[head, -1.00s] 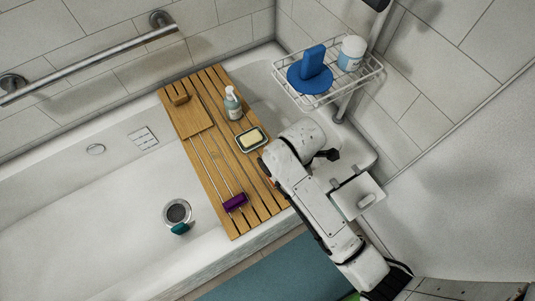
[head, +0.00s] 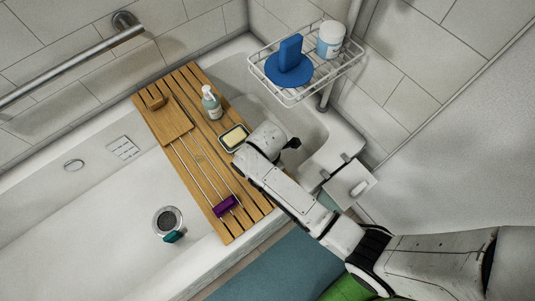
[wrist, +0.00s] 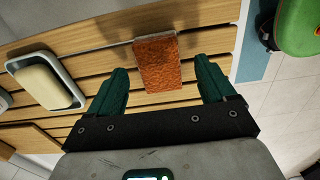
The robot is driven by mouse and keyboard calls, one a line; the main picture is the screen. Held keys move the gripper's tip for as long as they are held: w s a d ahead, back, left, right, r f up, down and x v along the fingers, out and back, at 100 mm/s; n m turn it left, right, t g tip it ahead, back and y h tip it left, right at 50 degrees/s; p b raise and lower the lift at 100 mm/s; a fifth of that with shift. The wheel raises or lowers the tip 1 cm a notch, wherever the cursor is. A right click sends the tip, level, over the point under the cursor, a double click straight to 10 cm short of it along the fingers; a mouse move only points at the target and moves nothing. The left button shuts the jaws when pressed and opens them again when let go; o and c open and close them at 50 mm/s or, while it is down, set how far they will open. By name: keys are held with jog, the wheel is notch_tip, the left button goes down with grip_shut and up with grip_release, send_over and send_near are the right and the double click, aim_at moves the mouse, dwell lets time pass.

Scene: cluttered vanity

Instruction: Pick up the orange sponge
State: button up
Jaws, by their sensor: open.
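The orange sponge (wrist: 158,64) lies on the wooden slatted bath tray (wrist: 105,33) in the wrist view. It is a rough, reddish-orange block near the tray's edge. My gripper (wrist: 160,82) is open, with its green fingers spread to either side of the sponge's near end. The fingers look apart from the sponge; how high they are above it I cannot tell. In the head view my arm hides the sponge and the gripper's fingers.
A soap dish with a yellow bar (wrist: 43,82) is left of my gripper. The head view shows a pump bottle (head: 211,103), a purple object (head: 225,206) on the tray, a wire shelf (head: 288,96) with a blue item (head: 289,66) and a white jar (head: 330,40), and a drain cup (head: 167,220) in the tub.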

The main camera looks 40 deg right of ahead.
notch_tip(320, 180, down, 2)
jog(key=c, duration=1.2)
jog(key=shift+r, duration=0.65)
jog(key=s+a+r+p, duration=0.1)
jog(key=s+a+r, duration=0.2)
jog(key=s+r, duration=0.8)
jog(key=s, duration=0.2)
jog(key=shift+s+a+r+p, duration=0.3)
jog(key=shift+a+r, duration=0.05)
